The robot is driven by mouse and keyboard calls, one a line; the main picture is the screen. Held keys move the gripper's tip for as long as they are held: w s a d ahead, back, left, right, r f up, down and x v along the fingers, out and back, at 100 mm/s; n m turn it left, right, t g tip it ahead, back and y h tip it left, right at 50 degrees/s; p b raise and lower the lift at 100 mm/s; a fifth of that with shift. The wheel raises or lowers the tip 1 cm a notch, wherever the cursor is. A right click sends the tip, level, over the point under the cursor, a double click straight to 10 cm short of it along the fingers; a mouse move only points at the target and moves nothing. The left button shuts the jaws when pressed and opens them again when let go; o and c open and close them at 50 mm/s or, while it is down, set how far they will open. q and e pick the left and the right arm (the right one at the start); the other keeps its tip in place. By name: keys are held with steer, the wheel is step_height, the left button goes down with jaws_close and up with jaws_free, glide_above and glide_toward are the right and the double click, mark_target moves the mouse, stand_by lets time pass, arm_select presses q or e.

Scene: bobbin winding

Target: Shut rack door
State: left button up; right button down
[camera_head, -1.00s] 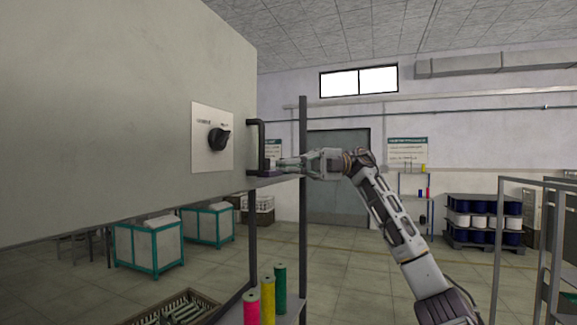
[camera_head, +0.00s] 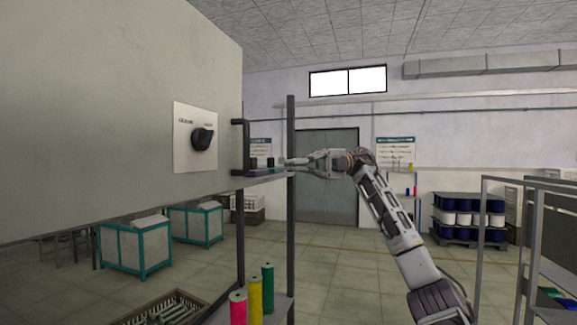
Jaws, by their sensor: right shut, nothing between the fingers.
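A large flat grey panel (camera_head: 95,110), which I take for the rack door, fills the left side of the view. It carries a pale plate with a black knob (camera_head: 203,139) and, at its right edge, a black upright bar handle (camera_head: 241,147). My right gripper (camera_head: 287,162) is shut and empty. It is at handle height, to the right of the handle and apart from it, level with the dark rack post (camera_head: 291,215). Whether the fingertips touch the post or the small shelf there cannot be told. My left gripper is out of view.
A lower shelf holds a pink spool (camera_head: 238,308), a yellow spool (camera_head: 255,295) and a green spool (camera_head: 268,285). Teal-framed bins (camera_head: 136,247) stand behind on the floor. A metal rack (camera_head: 530,240) stands at the right. The floor between is open.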

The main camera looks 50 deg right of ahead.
steer(key=shift+w+p+v, duration=0.15)
steer(key=shift+v, duration=0.95)
steer(key=shift+w+p+v, duration=0.1)
steer(key=shift+p+v, duration=0.05)
steer(key=shift+v, duration=0.9)
steer(key=shift+d, duration=0.1)
